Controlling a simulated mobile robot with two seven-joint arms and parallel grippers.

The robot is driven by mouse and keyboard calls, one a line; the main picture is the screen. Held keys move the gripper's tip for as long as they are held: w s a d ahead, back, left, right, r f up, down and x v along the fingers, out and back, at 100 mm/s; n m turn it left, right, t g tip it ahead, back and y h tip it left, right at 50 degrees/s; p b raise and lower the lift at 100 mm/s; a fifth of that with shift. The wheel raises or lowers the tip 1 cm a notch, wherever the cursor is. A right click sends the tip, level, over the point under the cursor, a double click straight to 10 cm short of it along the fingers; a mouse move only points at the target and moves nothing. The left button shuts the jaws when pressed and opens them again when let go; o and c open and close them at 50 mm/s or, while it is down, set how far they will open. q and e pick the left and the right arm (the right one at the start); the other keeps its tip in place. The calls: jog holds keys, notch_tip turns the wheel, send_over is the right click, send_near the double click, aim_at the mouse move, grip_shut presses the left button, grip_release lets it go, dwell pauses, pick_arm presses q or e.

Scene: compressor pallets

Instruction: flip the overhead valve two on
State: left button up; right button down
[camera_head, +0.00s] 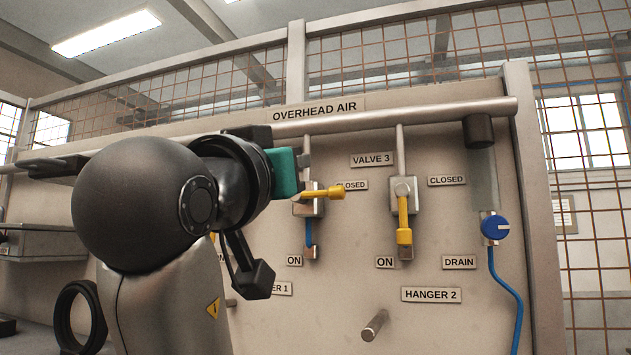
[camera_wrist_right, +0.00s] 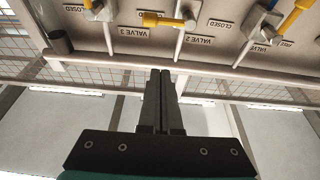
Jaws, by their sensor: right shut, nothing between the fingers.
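Valve two (camera_head: 307,205) is on the board left of the VALVE 3 label. Its yellow handle (camera_head: 325,193) lies level, pointing right towards a CLOSED label. In the right wrist view, upside down, the valve two handle (camera_wrist_right: 165,20) shows beside the VALVE 2 label (camera_wrist_right: 200,40). My right gripper (camera_wrist_right: 160,75) is shut and empty. It appears apart from the handle; the distance is hard to judge. In the head view its teal body is left of valve two and its fingers are mostly hidden. My left gripper is not clearly visible.
Valve three (camera_head: 403,190) stands to the right with its yellow handle down towards ON. The overhead pipe (camera_head: 420,113) crosses above the valves. A peg (camera_head: 375,325) sticks out below. A blue drain knob (camera_head: 495,227) and hose are at the right.

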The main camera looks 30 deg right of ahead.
notch_tip(320, 180, up, 4)
jog(key=p, duration=0.5)
send_over(320, 194)
jog(key=s, duration=0.1)
jog(key=shift+s+a+f, duration=0.1)
jog(key=shift+a+f, duration=0.1)
jog(key=shift+f, duration=0.6)
jog(key=shift+s+a+f, duration=0.1)
jog(key=shift+a+f, duration=0.1)
jog(key=shift+f, duration=0.6)
jog(key=shift+a+f, duration=0.2)
jog(key=shift+f, duration=0.6)
